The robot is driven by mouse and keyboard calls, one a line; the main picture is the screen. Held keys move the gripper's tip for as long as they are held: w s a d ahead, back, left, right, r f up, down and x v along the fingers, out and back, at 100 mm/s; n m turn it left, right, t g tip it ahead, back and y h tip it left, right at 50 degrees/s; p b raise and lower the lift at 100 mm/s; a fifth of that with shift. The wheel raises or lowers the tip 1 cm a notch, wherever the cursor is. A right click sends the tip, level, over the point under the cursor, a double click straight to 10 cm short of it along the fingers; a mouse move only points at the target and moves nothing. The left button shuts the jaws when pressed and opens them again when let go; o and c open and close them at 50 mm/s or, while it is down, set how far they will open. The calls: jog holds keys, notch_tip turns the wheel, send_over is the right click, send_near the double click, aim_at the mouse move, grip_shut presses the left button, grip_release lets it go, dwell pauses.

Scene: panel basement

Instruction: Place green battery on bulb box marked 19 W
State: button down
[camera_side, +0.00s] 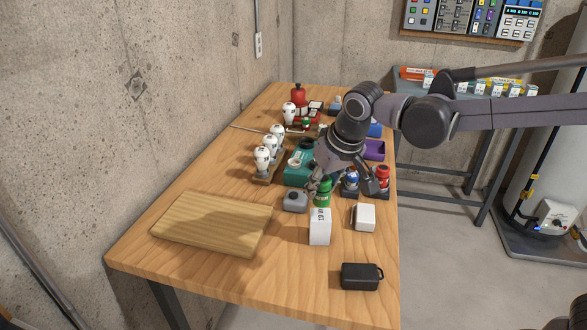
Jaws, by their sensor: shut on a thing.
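The green battery (323,194) stands upright near the right part of the wooden table, just behind a white box. My gripper (326,183) reaches down from the upper right and is shut on the green battery, hiding its upper part. The white bulb box (320,228) stands directly in front of the battery, with small dark print on its top that I cannot read surely. A second white box (364,217) lies to its right. I cannot tell whether the battery touches the table or the box.
A grey device (295,201) sits left of the battery. Blue (350,182) and red (382,177) items stand right. White bulbs (264,158) stand in a wooden holder. A wooden board (213,223) lies front left, a black case (361,276) front right.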

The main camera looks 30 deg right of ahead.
aim_at(322, 197)
jog(key=shift+f, duration=1.55)
jog(key=shift+f, duration=0.15)
jog(key=c, duration=0.9)
grip_release()
jog(key=v, duration=1.1)
jog(key=s+d+f+t, duration=0.1)
jog(key=s+d+f, duration=0.2)
jog(key=s+d, duration=0.1)
jog(key=s+d+f, duration=0.3)
jog(key=s+d, duration=0.1)
jog(key=s+d+f+t, duration=0.1)
jog(key=s+d+f, duration=0.2)
jog(key=s+d, duration=0.1)
jog(key=shift+s+d+f+t, duration=0.2)
jog(key=shift+s+d+t, duration=0.1)
jog(key=shift+d, duration=0.25)
jog(key=shift+w, duration=0.1)
